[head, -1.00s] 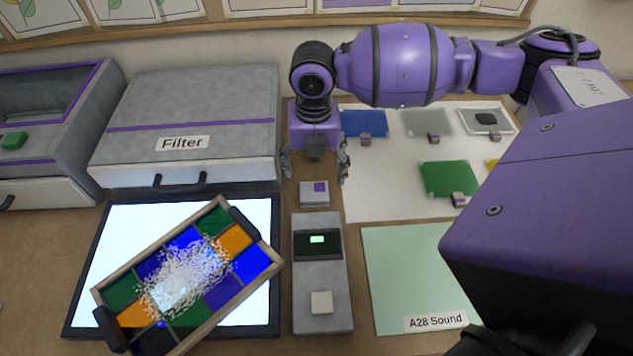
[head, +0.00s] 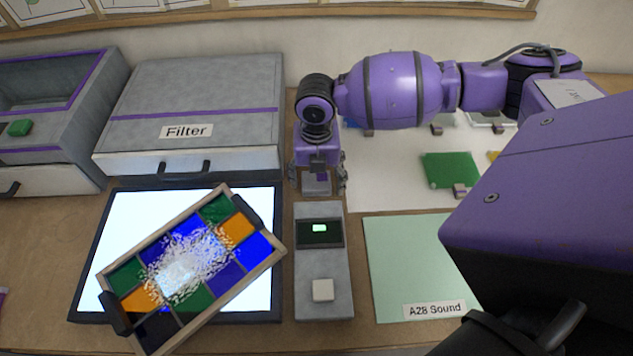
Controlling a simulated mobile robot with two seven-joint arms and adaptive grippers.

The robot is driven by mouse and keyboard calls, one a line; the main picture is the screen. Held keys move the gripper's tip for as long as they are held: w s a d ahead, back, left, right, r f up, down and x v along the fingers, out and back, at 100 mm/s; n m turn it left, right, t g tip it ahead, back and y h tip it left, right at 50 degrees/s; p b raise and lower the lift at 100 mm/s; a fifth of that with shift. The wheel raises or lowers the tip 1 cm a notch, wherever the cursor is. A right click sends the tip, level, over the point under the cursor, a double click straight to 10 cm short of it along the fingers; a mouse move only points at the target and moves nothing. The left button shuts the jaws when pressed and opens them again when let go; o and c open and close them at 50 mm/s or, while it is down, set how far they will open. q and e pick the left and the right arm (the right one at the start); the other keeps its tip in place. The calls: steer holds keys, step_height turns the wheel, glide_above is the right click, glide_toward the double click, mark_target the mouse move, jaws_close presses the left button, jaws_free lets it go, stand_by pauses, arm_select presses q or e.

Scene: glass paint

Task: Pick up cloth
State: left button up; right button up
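No item that I can clearly identify as a cloth shows in the head view. My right gripper (head: 317,184) points down above the back end of the grey device, its two fingers spread. Between the fingers is a small light grey block with a purple patch (head: 317,186), partly hidden by the gripper. I cannot tell whether the fingers touch it. My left gripper is not in view.
A framed coloured glass panel (head: 240,230) lies tilted over a lit panel (head: 120,225). Behind are a grey Filter box (head: 220,90) and an open grey bin (head: 75,95). The grey device (head: 322,265) and a green "A28 Sound" sheet (head: 410,260) lie in front. A green glass piece (head: 450,168) lies on a white sheet.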

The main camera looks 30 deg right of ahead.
mark_target(316, 180)
steer(key=c, duration=0.9)
steer(key=shift+c, duration=0.2)
steer(key=shift+r, duration=0.15)
steer(key=shift+r, duration=0.25)
step_height(316, 180, up, 2)
steer(key=shift+r, duration=0.15)
steer(key=s+a+r, duration=0.8)
steer(key=s+r, duration=0.2)
steer(key=s, duration=0.1)
steer(key=shift+a+p, duration=0.4)
